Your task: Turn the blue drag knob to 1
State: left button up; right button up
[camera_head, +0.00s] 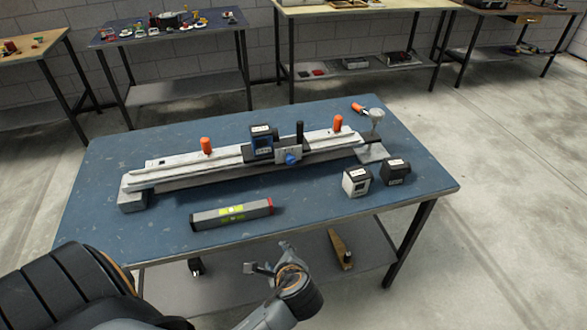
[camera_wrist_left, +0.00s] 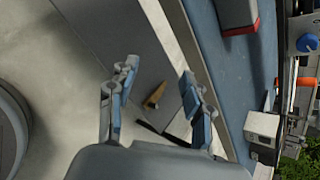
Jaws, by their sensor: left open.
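The blue drag knob (camera_head: 292,159) sits on the front of a grey carriage on a long silver rail device (camera_head: 190,173) on the blue table. It also shows at the right edge of the left wrist view (camera_wrist_left: 307,43). The number it points to is too small to read. My left gripper (camera_head: 267,258) is open and empty, in front of the table's near edge and well short of the knob. In the left wrist view its two fingers (camera_wrist_left: 158,78) are spread apart with nothing between them. My right gripper is not in view.
A white box (camera_head: 356,182) and a black box (camera_head: 396,172) stand at the right. Orange handles rise from the rail. A lower shelf holds small items.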

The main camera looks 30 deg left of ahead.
pick_arm(q)
jog(key=w+r+m+y, duration=0.1)
jog(key=m, duration=0.1)
jog(key=w+r+m+t+y, duration=0.1)
jog(key=w+r+m, duration=0.1)
jog(key=w+r+m+t, duration=0.1)
jog(key=w+m, duration=0.1)
jog(key=shift+a+r+y, duration=0.3)
jog(key=shift+a+y, duration=0.1)
jog(key=m+t+y, duration=0.3)
jog(key=m+t, duration=0.1)
jog(key=m, duration=0.5)
send_near(291, 163)
jog(key=x, duration=0.8)
jog(key=shift+w+p, duration=0.15)
jog(key=shift+p, duration=0.25)
jog(key=shift+r, duration=0.1)
grip_shut()
